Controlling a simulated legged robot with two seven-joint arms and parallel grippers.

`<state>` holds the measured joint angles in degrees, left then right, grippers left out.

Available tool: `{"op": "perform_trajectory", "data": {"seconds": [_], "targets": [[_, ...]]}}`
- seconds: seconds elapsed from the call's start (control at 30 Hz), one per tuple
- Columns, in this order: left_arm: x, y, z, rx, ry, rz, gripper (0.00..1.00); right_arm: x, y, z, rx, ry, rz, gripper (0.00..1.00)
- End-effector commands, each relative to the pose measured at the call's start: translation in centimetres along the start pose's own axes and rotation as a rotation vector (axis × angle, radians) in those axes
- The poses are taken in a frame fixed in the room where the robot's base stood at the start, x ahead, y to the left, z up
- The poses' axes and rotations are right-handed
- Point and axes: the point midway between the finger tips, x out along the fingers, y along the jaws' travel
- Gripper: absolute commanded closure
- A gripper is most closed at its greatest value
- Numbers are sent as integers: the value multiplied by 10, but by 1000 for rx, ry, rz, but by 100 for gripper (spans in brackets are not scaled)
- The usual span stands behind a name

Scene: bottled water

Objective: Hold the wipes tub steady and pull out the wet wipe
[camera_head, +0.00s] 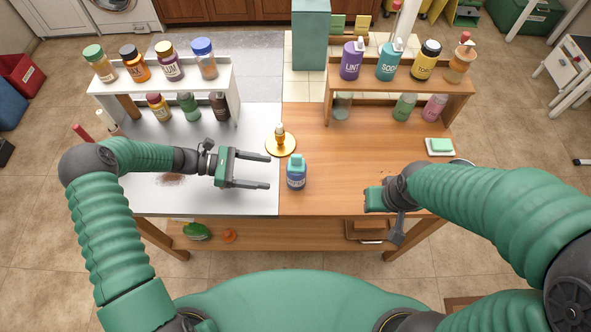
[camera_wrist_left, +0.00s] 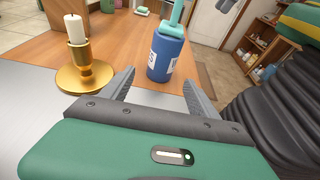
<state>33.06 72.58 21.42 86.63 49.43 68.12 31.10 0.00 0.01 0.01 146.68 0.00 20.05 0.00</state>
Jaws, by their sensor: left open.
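The blue wipes tub (camera_head: 296,176) with a teal lid stands upright near the middle of the table. In the left wrist view the tub (camera_wrist_left: 167,58) stands beyond and between my finger tips, with a teal piece rising from its top. I cannot tell if a wipe shows. My left gripper (camera_head: 268,171) is open and empty, its fingers pointing right at the tub, with a small gap between. My right gripper (camera_head: 370,199) is over the table's right front part, away from the tub. Its fingers are mostly hidden, so its opening is unclear.
A candle in a brass holder (camera_head: 281,144) stands just behind the tub, close to my left gripper. Shelves of bottles (camera_head: 232,88) (camera_head: 398,88) stand at the back left and right. A soap dish (camera_head: 439,147) lies at right. The wood between tub and right gripper is clear.

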Motion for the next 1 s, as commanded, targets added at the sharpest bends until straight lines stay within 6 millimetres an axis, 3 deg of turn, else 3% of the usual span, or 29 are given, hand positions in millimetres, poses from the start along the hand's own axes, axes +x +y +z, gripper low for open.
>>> {"op": "perform_trajectory", "data": {"seconds": [0.5, 0.7, 0.93, 1.0], "targets": [[82, -2, -2, 4, 4, -6, 30, 10, 0, 2, 0, 0, 0, 64], [94, -2, -1, 4, 5, -5, 30, 11, 0, 3, 0, 0, 0, 64], [95, -2, -1, 4, 5, -5, 30, 11, 0, 3, 0, 0, 0, 64], [95, -2, -1, 4, 5, -5, 38, 11, 0, 3, 0, 0, 0, 64]]}}
